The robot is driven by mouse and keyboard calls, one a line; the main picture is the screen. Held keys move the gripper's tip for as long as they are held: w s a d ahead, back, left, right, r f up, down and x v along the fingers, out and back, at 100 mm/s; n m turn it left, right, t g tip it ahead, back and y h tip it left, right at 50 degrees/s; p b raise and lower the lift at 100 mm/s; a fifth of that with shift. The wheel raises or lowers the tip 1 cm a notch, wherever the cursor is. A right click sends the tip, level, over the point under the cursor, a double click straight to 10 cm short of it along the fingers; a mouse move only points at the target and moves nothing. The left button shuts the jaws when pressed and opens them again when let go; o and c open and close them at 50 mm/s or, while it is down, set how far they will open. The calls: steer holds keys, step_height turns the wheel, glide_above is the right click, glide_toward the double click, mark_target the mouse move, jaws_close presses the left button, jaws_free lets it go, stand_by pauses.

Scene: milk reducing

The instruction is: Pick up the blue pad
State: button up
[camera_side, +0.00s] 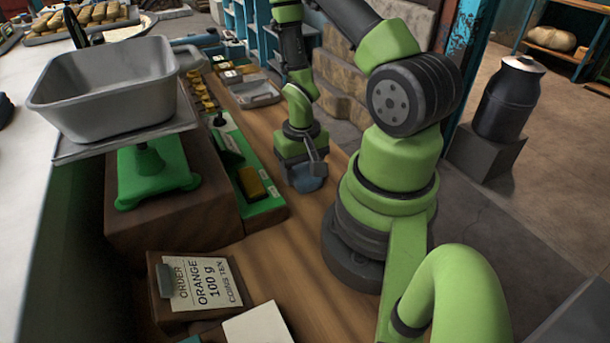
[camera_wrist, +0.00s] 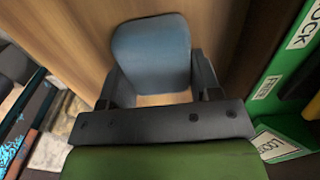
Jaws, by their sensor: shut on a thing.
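The blue pad (camera_wrist: 152,55) is a rounded flat block between the two dark fingers of my gripper (camera_wrist: 157,80) in the wrist view. My gripper is shut on the pad, with a finger on each side of it. In the side view my gripper (camera_side: 306,172) points down close to the wooden bench top, and the blue pad (camera_side: 306,184) shows partly below the fingers. The fingers hide part of the pad. I cannot tell whether the pad touches the bench.
A green tray (camera_side: 270,205) with a dark yellow block (camera_side: 251,184) lies left of my gripper. A green scale (camera_side: 155,175) carries a grey pan (camera_side: 115,90). An order card (camera_side: 205,282) stands in front. The bench (camera_side: 285,260) between is clear.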

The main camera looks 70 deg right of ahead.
mark_target(302, 166)
step_height(302, 166, up, 10)
steer(key=shift+r, duration=0.1)
stand_by(0.6)
